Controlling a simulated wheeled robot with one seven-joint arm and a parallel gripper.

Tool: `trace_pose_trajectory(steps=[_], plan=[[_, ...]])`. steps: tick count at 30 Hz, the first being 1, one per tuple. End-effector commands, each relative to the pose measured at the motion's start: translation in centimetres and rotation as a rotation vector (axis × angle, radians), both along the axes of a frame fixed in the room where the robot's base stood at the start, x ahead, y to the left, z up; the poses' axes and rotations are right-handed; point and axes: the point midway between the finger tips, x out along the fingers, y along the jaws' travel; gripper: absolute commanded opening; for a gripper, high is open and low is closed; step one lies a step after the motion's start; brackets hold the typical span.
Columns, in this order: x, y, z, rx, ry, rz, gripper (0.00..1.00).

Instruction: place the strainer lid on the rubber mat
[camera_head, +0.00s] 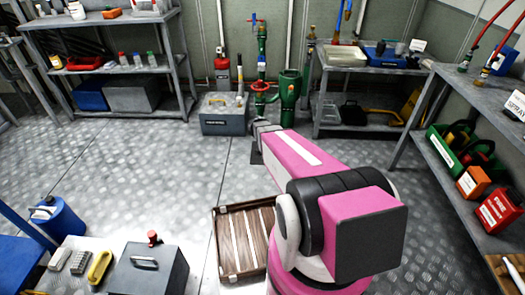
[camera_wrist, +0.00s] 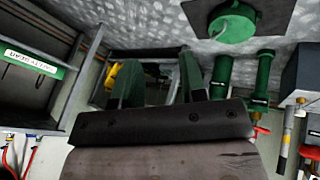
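The strainer lid looks to be the round green disc (camera_wrist: 232,22) at the top of the wrist view. It overlaps the edge of a dark, flat square, the rubber mat (camera_wrist: 268,14), on the metal floor. The lid appears to rest partly over the mat; exact contact cannot be told. In the head view a dark corner of the mat (camera_head: 257,157) shows beside my arm, and the lid is hidden. My gripper (camera_wrist: 162,70) is open, its two fingers apart with nothing between them. It is clear of the lid; in the head view its end (camera_head: 264,128) is near the mat.
Green pipework with a red handwheel (camera_head: 260,86) and a green strainer body (camera_head: 289,90) stand beyond my gripper. A grey box (camera_head: 223,115) is left of them. A wooden crate (camera_head: 226,268) is on the floor near my arm.

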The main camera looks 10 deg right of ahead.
Motion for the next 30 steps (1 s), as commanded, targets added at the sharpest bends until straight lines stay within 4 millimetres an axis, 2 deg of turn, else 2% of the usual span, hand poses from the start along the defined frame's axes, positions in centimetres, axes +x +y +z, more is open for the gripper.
trace_pose_trajectory(steps=[1, 6, 9, 12, 16, 30], plan=[[-3.7, 1.2, 2.8, 0.059, 0.048, 0.055, 0.38], [-11.1, 5.3, 8.3, 0.273, 0.182, 0.292, 0.38], [-14.3, 7.4, 10.7, 0.376, 0.220, 0.423, 0.38], [-16.3, 8.8, 12.2, 0.446, 0.236, 0.522, 0.38], [-17.3, 9.8, 13.2, 0.489, 0.242, 0.589, 0.38], [-17.2, 9.9, 13.2, 0.494, 0.244, 0.599, 0.38]])
